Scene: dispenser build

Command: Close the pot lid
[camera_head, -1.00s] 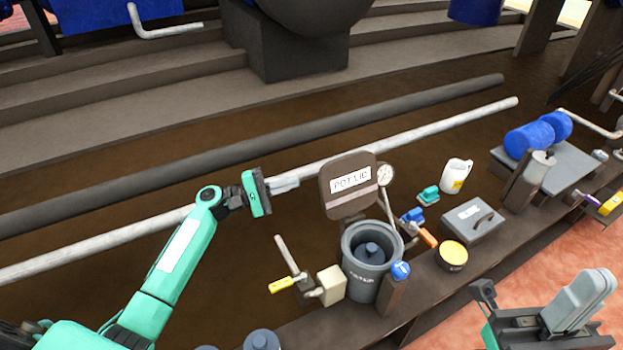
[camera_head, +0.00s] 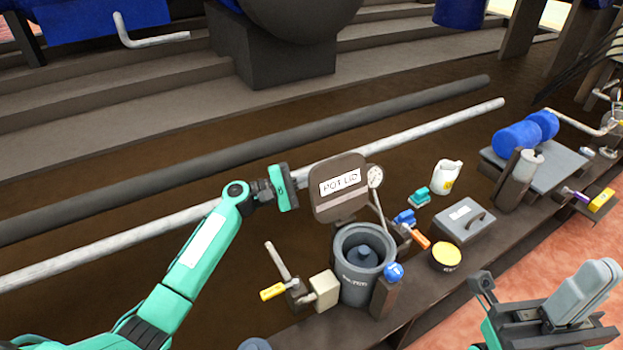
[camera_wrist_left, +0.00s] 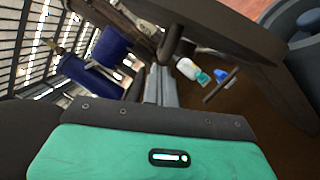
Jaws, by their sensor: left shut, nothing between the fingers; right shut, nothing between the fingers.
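The pot lid (camera_head: 341,186), a dark brown plate with a "POT LID" label, stands raised and open behind the grey pot (camera_head: 364,247). The pot's round mouth is uncovered, and a grey piece shows inside it. My left gripper (camera_head: 296,185) is shut and empty, just left of the lid and level with it; whether it touches the lid I cannot tell. In the left wrist view the gripper's fingers (camera_wrist_left: 161,86) point past a dark plate, likely the lid, at the right. My right gripper (camera_head: 535,306) is at the lower right, apart from the pot, shut and empty.
A gauge (camera_head: 375,176) stands right of the lid. A yellow-handled lever (camera_head: 272,291) and a beige block (camera_head: 325,290) are left of the pot. A blue knob (camera_head: 393,271), a yellow-topped tin (camera_head: 446,256), a grey box (camera_head: 465,221) and a white jug (camera_head: 446,177) are to the right.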

